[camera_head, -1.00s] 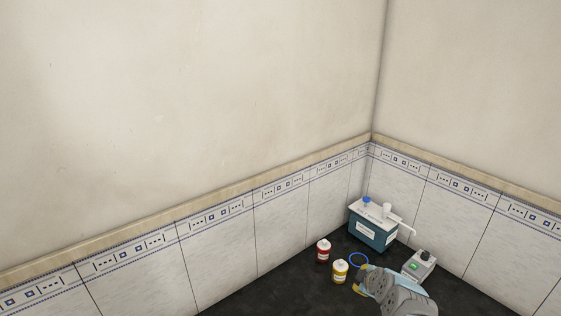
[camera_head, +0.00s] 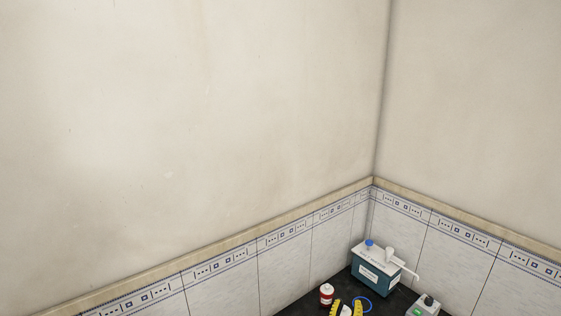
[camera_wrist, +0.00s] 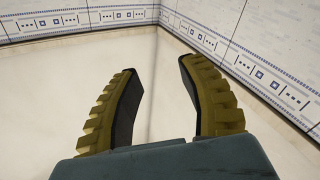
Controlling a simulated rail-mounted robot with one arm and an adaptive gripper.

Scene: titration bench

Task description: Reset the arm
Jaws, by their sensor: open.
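My gripper (camera_head: 346,306) shows at the bottom edge of the head view, only its yellow fingertips in the picture. In the wrist view my gripper (camera_wrist: 155,65) has its two yellow ribbed fingers with dark pads spread apart. Nothing is between them; pale wall and the patterned tile border lie beyond. In the head view a white cap (camera_head: 345,311) shows between the fingertips, seemingly that of the yellow-labelled bottle behind them. The rest of my arm is out of the head view.
A red bottle with a white cap (camera_head: 326,295) stands left of the fingertips on the dark bench (camera_head: 302,305). A blue ring (camera_head: 371,301) lies to their right. A teal box device (camera_head: 373,275) and a grey box (camera_head: 424,306) stand near the tiled corner.

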